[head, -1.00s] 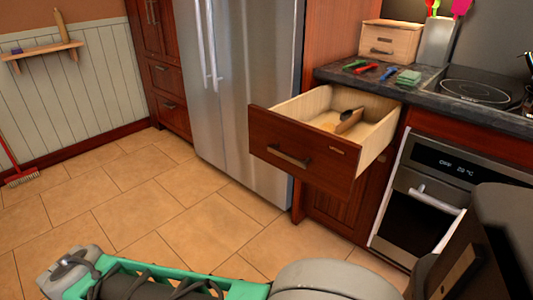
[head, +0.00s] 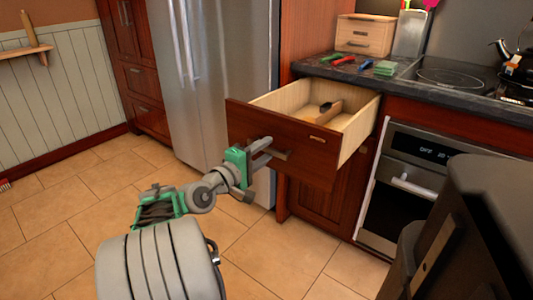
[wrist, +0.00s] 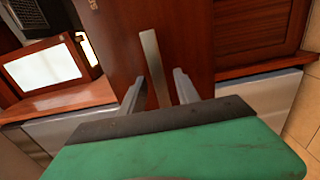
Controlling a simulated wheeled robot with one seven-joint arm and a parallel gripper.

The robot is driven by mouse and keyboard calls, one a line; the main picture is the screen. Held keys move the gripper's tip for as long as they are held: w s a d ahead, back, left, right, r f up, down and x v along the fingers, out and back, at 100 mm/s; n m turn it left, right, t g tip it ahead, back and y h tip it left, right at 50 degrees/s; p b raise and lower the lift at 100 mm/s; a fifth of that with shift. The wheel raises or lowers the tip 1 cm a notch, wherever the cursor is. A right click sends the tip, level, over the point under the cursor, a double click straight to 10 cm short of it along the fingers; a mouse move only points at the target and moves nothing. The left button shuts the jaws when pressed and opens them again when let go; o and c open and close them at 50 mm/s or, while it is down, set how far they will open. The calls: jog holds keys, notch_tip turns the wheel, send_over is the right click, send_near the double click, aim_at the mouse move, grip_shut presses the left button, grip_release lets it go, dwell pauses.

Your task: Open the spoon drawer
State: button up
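The spoon drawer (head: 240,128) is a reddish-brown wooden drawer under the counter, and it stands pulled well out. Its pale interior holds a wooden utensil with a dark part (head: 325,108). My gripper (head: 266,146) is at the bar handle (head: 280,154) on the drawer front. In the wrist view the two grey fingers (wrist: 158,88) lie on either side of the metal handle (wrist: 153,60), with gaps between. The gripper is open around the handle. Part of the handle is hidden by the fingers in the head view.
A steel fridge (head: 205,80) stands left of the drawer. An oven (head: 415,180) is at the right, under a dark counter (head: 395,88) with a hob (head: 455,80). Coloured tools and a wooden box (head: 365,35) rest on the counter. Tiled floor (head: 80,215) is open at left.

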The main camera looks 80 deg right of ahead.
jog(key=shift+s+d, duration=0.25)
jog(key=shift+d, duration=0.35)
jog(key=shift+c, duration=0.6)
grip_shut()
dwell(0.4)
